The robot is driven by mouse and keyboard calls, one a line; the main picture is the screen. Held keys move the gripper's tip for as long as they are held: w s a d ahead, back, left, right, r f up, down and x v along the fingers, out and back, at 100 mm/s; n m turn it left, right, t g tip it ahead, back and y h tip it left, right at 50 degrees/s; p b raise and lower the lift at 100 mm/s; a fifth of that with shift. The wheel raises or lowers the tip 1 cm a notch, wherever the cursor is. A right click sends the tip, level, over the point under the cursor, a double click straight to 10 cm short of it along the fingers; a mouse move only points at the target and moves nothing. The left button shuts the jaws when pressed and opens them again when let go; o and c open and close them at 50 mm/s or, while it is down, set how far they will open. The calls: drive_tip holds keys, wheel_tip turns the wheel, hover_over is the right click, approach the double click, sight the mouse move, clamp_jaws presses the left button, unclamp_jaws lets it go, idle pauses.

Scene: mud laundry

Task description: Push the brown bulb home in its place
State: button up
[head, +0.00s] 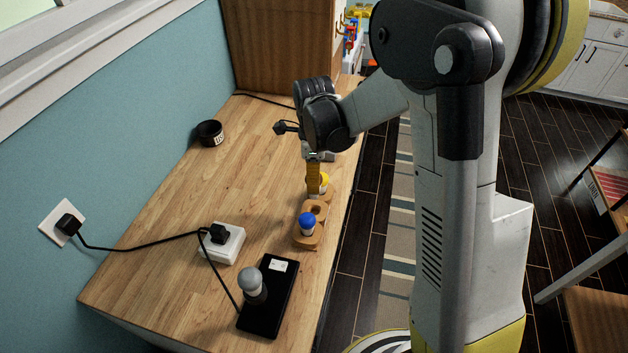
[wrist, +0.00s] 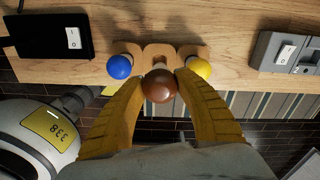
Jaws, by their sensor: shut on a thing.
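The brown bulb (wrist: 159,86) shows in the wrist view between the two yellow fingers of my gripper (wrist: 160,88), which is shut on it. Behind it in that view is the wooden holder (wrist: 158,50), with a blue bulb (wrist: 119,67) at its left and a yellow bulb (wrist: 199,69) at its right. The brown bulb covers part of the holder's middle place. In the head view my gripper (head: 314,184) points down at the holder (head: 306,241), close to the yellow bulb (head: 324,179). The blue bulb (head: 307,221) sits at the near end. The brown bulb is hidden there.
A black plate (head: 272,306) with a grey bulb (head: 252,281) lies at the table's near end. A white socket box (head: 222,244) with black cables stands left of the holder. A black round pot (head: 210,132) is farther back. The table's right edge is close to the holder.

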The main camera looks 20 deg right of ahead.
sight(315, 197)
drive_tip(key=shift+s+f+b, duration=0.25)
drive_tip(key=shift+f+b, duration=0.3)
drive_tip(key=shift+f, duration=0.2)
drive_tip(key=shift+w+f+b, duration=0.1)
drive_tip(key=shift+f+b, duration=0.9)
drive_tip(key=shift+f, duration=0.7)
drive_tip(key=shift+f+b, duration=0.25)
drive_tip(key=shift+b, duration=0.3)
drive_tip(key=shift+f+b, duration=0.4)
drive_tip(key=shift+f+b, duration=0.85)
drive_tip(key=shift+b, duration=0.35)
idle(3.3)
